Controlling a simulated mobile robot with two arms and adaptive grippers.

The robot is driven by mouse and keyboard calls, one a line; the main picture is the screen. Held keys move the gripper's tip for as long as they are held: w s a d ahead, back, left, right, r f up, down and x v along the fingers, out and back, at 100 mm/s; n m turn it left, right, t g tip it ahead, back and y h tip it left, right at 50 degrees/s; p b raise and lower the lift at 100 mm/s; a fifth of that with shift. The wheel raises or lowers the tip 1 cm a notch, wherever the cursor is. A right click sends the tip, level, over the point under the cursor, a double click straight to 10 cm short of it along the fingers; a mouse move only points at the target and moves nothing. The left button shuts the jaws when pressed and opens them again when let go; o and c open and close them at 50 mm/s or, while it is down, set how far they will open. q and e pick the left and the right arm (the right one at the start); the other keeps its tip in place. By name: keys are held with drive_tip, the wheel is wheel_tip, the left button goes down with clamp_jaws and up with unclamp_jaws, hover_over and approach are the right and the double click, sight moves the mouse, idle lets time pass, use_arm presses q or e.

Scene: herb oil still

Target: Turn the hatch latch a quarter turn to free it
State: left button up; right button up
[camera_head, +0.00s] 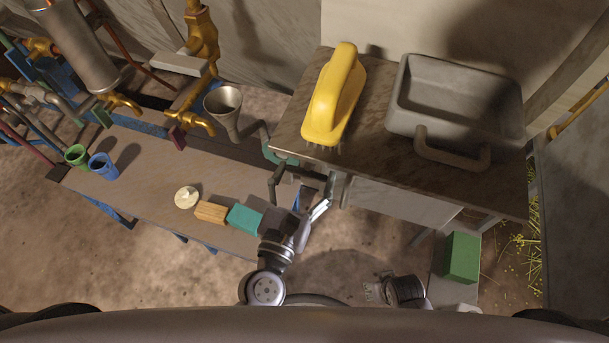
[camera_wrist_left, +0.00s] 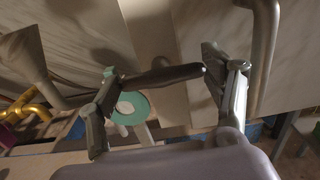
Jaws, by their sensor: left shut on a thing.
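My left gripper (camera_head: 301,180) reaches up to the front edge of the brown-topped bench. In the left wrist view its two fingers (camera_wrist_left: 160,76) stand on either side of a dark bar, which I take to be the hatch latch (camera_wrist_left: 165,78). The fingers are shut on the bar's two ends. The bar lies nearly level in that view, its right end slightly higher. A teal disc with a pale centre (camera_wrist_left: 131,107) shows behind the left finger. In the head view the gripper largely hides the latch. Part of my right arm (camera_head: 395,290) shows low down; its fingers are unclear.
A yellow brush (camera_head: 334,95) and a grey tray with a handle (camera_head: 455,97) are on the bench (camera_head: 375,160). The lower table (camera_head: 140,185) carries a teal block (camera_head: 244,218), a wooden block (camera_head: 210,212), a pale disc (camera_head: 186,196) and two cups. A green block (camera_head: 462,257) stands right.

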use_arm(q)
drive_tip(key=shift+c, duration=1.4)
drive_tip(key=shift+n, duration=0.3)
drive_tip(key=shift+a+f+n+b, duration=0.1)
drive_tip(key=shift+n+b, duration=0.8)
drive_tip(key=shift+n, duration=3.55)
drive_tip(key=shift+f+n+b, duration=0.1)
drive_tip(key=shift+n+b, duration=0.8)
drive_tip(key=shift+n, duration=3.55)
use_arm(e)
wheel_tip(320, 180, up, 12)
drive_tip(key=w, duration=0.2)
drive_tip(key=shift+w+f+t, duration=0.15)
drive_tip(key=shift+w+t, duration=0.15)
drive_tip(key=shift+t, duration=0.1)
